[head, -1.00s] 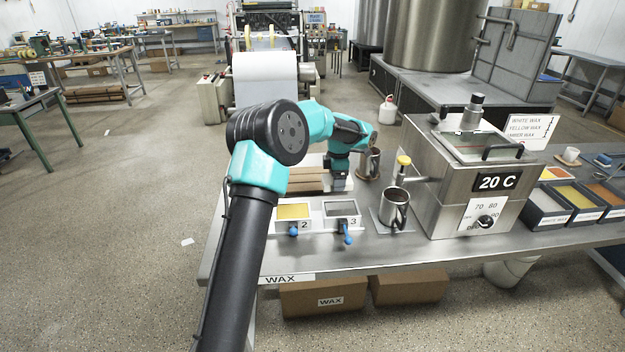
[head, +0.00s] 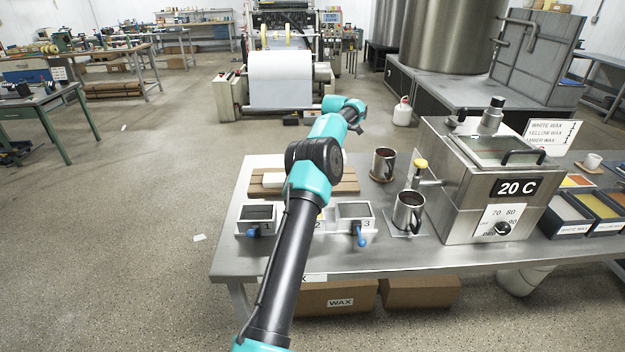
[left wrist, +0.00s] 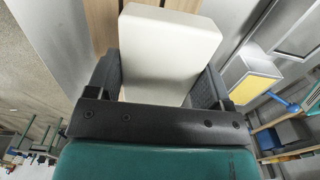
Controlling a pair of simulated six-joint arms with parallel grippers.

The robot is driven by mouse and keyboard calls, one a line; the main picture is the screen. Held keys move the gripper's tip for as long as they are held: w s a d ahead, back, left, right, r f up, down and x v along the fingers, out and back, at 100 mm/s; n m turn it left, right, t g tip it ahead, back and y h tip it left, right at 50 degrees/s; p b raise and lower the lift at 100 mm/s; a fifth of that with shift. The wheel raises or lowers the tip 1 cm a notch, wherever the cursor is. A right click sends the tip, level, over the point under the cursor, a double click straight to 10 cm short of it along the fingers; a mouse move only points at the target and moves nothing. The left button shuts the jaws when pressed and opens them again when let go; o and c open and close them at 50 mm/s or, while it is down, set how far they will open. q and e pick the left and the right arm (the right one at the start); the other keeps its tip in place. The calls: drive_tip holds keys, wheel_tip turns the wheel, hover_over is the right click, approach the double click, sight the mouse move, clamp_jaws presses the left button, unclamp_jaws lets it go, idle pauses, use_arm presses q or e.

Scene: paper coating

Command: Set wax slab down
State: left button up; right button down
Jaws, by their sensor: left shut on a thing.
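A white wax slab (left wrist: 165,50) sits between the two fingers of my left gripper (left wrist: 155,85) in the left wrist view. The gripper is shut on its sides. In the head view a pale slab (head: 272,180) shows at the left part of the brown wooden boards (head: 345,182), beside my arm. My left gripper is hidden behind my arm there. The boards also show past the slab in the left wrist view (left wrist: 98,20). I cannot tell whether the slab touches them. My right gripper is not in view.
Moulds 1 (head: 257,214) and 3 (head: 355,212) with blue handles stand at the table's front; my arm mostly hides mould 2. Metal mugs (head: 408,210) (head: 384,163) and the steel wax tank (head: 470,185) stand to the right. The table's left edge is clear.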

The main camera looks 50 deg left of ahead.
use_arm(q)
drive_tip(key=shift+f, duration=3.1)
drive_tip(key=shift+f, duration=1.85)
drive_tip(key=shift+f, duration=0.2)
drive_tip(key=o, duration=1)
drive_tip(key=shift+r, duration=0.1)
wheel_tip(320, 180, up, 12)
drive_tip(key=shift+r, duration=0.1)
